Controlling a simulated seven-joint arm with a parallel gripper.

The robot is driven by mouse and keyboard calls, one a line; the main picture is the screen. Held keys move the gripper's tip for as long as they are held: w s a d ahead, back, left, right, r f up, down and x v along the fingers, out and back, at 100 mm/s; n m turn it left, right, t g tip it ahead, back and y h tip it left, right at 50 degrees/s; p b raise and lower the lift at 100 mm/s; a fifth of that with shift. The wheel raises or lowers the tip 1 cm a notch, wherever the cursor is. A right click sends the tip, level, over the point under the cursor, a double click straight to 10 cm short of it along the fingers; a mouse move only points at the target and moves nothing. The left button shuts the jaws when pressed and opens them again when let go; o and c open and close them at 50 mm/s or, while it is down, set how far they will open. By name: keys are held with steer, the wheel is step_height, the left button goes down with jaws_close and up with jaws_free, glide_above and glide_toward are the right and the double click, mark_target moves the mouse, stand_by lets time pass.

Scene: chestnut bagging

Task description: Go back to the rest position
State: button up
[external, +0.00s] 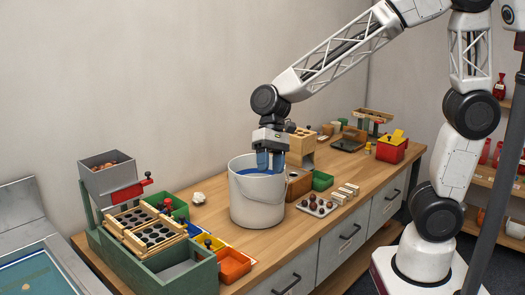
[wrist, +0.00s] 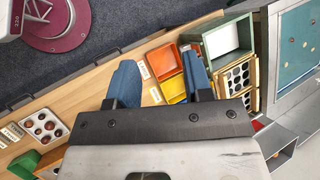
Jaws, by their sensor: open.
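My gripper (external: 271,163) points down with its two blue fingers apart and nothing visible between them. In the external view it shows at the mouth of a large white bucket (external: 257,205) with a blue inside. The bucket is not recognisable in the wrist view, so I cannot tell whether the fingertips are inside its rim or behind it. In the wrist view the blue fingers (wrist: 160,80) stand wide apart over the bench. My arm reaches in from the upper right.
A tray of chestnuts (external: 317,207) and a wooden stand (external: 303,145) are right of the bucket. The wooden bench (external: 290,233) has bare patches near its front edge.

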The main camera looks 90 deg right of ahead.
steer(key=s+r+n+t+h, duration=0.2)
steer(key=s+r+n+h, duration=0.2)
steer(key=s, duration=1.9)
steer(key=shift+n+h, duration=1.5)
steer(key=shift+n, duration=1.7)
steer(key=shift+w+r, duration=0.1)
